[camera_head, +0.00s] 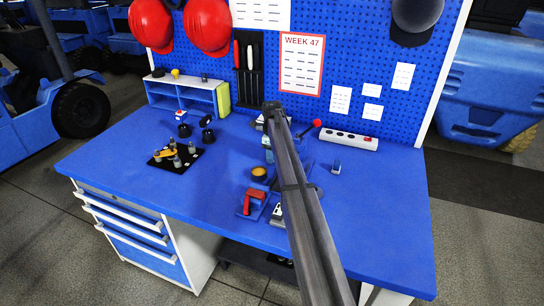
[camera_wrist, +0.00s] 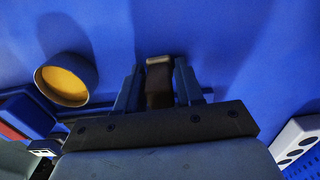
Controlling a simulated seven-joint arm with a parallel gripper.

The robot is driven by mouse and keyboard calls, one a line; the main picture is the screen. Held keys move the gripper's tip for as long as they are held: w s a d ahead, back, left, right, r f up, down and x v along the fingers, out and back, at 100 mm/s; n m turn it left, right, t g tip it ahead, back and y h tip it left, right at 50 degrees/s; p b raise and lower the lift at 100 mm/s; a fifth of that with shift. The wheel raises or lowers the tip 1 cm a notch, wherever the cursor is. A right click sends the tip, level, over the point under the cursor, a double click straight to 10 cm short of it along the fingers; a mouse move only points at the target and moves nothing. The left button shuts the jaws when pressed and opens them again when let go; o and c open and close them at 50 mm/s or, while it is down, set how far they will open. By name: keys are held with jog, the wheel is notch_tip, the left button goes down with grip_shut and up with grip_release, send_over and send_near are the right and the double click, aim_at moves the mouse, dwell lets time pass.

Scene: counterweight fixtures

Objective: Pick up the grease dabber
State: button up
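In the wrist view, a short brown piece with a pale, blunt end (camera_wrist: 159,82) stands between my fingers. I take it to be the grease dabber, but its full shape is not visible. My gripper (camera_wrist: 158,78) has one finger on each side of it, with narrow gaps that look open. A round dark tin with yellow-orange contents (camera_wrist: 66,80), apparently grease, stands to the left of the fingers. The tin (camera_head: 258,173) also shows in the head view, left of my arm. My arm hides most of the gripper and the dabber there.
A red clamp-like part (camera_head: 252,201) on a blue base is near the front. A white power strip (camera_head: 349,141) lies at the back right. A black plate with pegs (camera_head: 174,158) and a small shelf (camera_head: 186,96) are at the left. The right front of the blue bench (camera_head: 390,215) is clear.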

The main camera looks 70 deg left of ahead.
grip_shut()
